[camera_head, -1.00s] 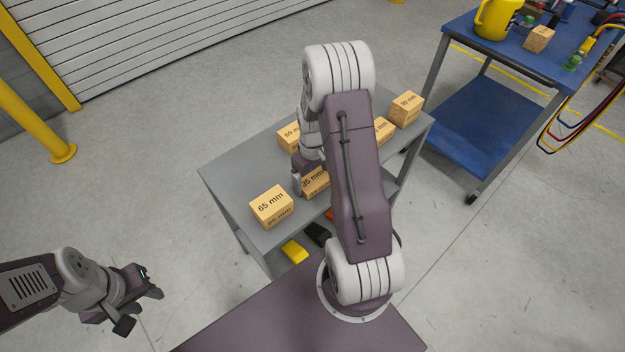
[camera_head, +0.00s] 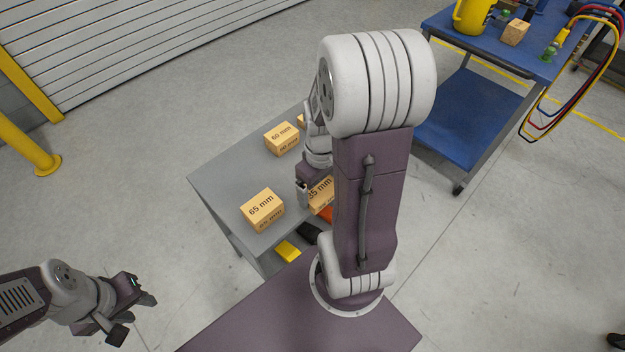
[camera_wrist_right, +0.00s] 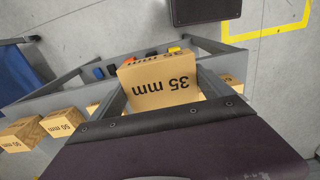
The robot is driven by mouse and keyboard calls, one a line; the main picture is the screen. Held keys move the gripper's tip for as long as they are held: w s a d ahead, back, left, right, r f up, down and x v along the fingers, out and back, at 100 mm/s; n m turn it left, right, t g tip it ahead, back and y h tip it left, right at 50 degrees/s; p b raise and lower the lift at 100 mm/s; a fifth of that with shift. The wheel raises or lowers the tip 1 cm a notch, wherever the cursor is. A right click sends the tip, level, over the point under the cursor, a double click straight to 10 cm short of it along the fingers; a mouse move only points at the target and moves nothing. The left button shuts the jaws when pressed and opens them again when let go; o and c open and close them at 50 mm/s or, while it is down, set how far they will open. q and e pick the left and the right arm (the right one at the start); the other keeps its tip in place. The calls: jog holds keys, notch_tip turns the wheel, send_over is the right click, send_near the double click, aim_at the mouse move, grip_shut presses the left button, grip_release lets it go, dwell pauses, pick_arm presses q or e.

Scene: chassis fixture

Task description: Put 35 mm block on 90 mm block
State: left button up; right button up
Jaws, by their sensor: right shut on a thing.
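The 35 mm block (camera_head: 321,190) is a tan wooden block with its label showing; it also shows in the wrist view (camera_wrist_right: 158,85). My right gripper (camera_head: 309,192) is shut on it; the arm hides part of it, and it seems held above the grey table. No label clearly reads 90 mm. In the head view a block (camera_head: 281,139) looks marked 60 mm. In the wrist view, a block (camera_wrist_right: 62,127) and another (camera_wrist_right: 20,134) stand at the left with labels hard to read. My left gripper (camera_head: 136,312) is open and empty, off the table's left side.
The 65 mm block (camera_head: 262,210) stands on the grey table (camera_head: 220,180) near its front left. My right arm hides the table's right part. A blue cart (camera_head: 465,120) with a yellow jug stands back right.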

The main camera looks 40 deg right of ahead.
aim_at(320, 189)
jog(key=shift+s+r, duration=0.15)
notch_tip(320, 189, up, 11)
jog(key=p, duration=1.1)
